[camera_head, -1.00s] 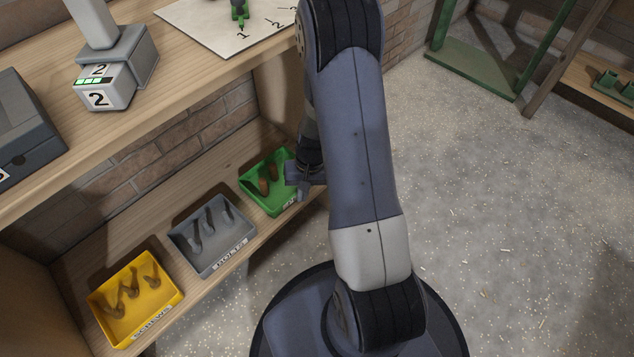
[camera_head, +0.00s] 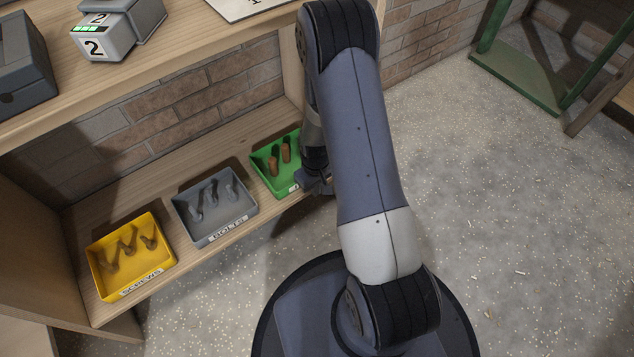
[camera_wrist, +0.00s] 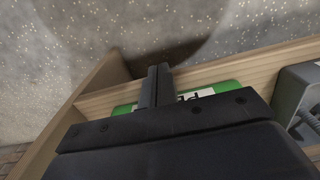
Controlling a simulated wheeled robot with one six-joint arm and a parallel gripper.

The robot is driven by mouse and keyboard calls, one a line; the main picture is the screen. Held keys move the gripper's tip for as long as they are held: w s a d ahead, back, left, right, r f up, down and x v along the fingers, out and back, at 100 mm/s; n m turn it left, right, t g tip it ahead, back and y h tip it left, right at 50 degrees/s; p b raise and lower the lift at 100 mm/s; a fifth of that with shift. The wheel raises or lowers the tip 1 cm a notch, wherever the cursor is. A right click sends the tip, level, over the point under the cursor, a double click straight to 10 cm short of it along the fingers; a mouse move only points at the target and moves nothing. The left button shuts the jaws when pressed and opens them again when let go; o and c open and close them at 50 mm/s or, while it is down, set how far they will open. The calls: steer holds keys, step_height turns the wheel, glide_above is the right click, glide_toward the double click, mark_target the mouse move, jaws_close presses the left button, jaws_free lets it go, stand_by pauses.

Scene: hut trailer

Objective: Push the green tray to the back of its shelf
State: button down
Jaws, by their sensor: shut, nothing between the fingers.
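The green tray (camera_head: 264,173) sits at the right end of the lower shelf (camera_head: 150,196), near the shelf's front edge, with brown pegs standing in it. My gripper (camera_head: 322,184) is at the tray's front right corner, partly hidden by my arm. In the wrist view my gripper (camera_wrist: 157,84) shows its two fingers shut together with nothing between them, over the front of the green tray (camera_wrist: 125,109) and its white label. Whether the fingers touch the tray, I cannot tell.
A grey tray (camera_head: 213,236) labelled BOLTS and a yellow tray (camera_head: 95,273) labelled SCREWS stand to the left on the same shelf. A brick wall (camera_head: 160,112) is behind it. The upper shelf (camera_head: 190,52) overhangs. Bare shelf lies behind the trays.

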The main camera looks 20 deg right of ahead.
steer(key=shift+w+a+r+b, duration=0.15)
steer(key=shift+w+a, duration=0.15)
steer(key=shift+w, duration=0.55)
steer(key=shift+w+a+r+b, duration=0.15)
steer(key=shift+w+a, duration=0.1)
steer(key=shift+w, duration=0.6)
steer(key=b, duration=0.1)
glide_toward(290, 162)
steer(key=w+f, duration=0.1)
steer(key=f, duration=0.1)
steer(key=w+a+f, duration=0.2)
steer(key=w+f, duration=0.1)
steer(key=shift+f, duration=0.3)
steer(key=shift+d, duration=0.1)
